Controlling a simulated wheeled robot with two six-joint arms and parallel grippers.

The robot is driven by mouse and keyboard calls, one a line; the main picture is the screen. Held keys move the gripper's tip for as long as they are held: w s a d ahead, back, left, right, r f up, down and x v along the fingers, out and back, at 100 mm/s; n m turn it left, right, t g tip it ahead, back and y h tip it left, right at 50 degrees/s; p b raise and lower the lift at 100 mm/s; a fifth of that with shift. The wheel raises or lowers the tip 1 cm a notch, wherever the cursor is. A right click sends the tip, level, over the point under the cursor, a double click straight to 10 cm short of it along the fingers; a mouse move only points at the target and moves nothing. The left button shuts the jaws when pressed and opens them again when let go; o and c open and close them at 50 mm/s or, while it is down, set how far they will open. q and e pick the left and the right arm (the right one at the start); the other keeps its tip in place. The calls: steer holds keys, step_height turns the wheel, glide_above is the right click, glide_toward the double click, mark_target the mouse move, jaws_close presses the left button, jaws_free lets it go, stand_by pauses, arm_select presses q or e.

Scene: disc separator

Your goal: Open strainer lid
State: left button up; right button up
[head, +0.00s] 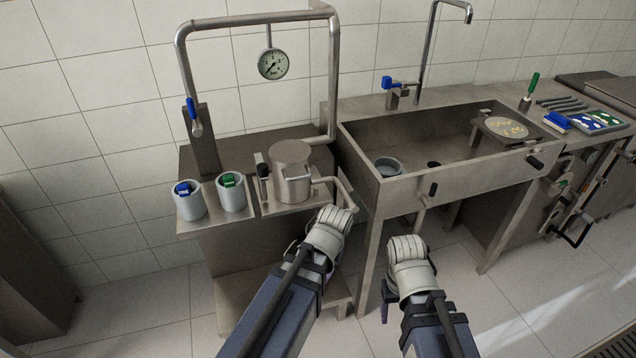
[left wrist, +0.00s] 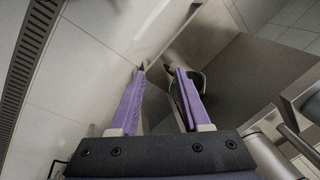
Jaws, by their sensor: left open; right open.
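The strainer (head: 292,188) is a short steel cylinder on the left steel bench in the head view. My right gripper (head: 386,298) hangs low before the sink, only partly visible, away from the strainer.
Two grey cups (head: 189,204) (head: 231,195) with blue and green items stand left of the strainer. A steel pipe with a gauge (head: 273,64) arches behind it. The sink (head: 400,183) is to the right, holding a small bowl (head: 388,167). Open floor lies in front.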

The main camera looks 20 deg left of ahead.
arm_select(q)
steer(key=w+a+r+m+t+y+b, duration=0.2)
steer(key=w+a+t+y+b, duration=0.1)
steer(key=w+a+y, duration=0.45)
steer(key=w+d+r+m+t+y, duration=0.2)
steer(key=w+r+m+t+y, duration=0.1)
steer(key=w+r, duration=0.6)
step_height(320, 180, up, 3)
steer(key=shift+d+f+m+t+y, duration=0.1)
steer(key=shift+d+m+t+y, duration=0.25)
steer(key=shift+t, duration=0.45)
arm_select(e)
step_height(320, 180, down, 3)
steer(key=shift+w+d+f, duration=0.1)
steer(key=shift+d+f, duration=0.05)
steer(key=shift+f, duration=0.05)
arm_select(q)
steer(key=shift+w+a, duration=0.1)
steer(key=shift+a, duration=0.05)
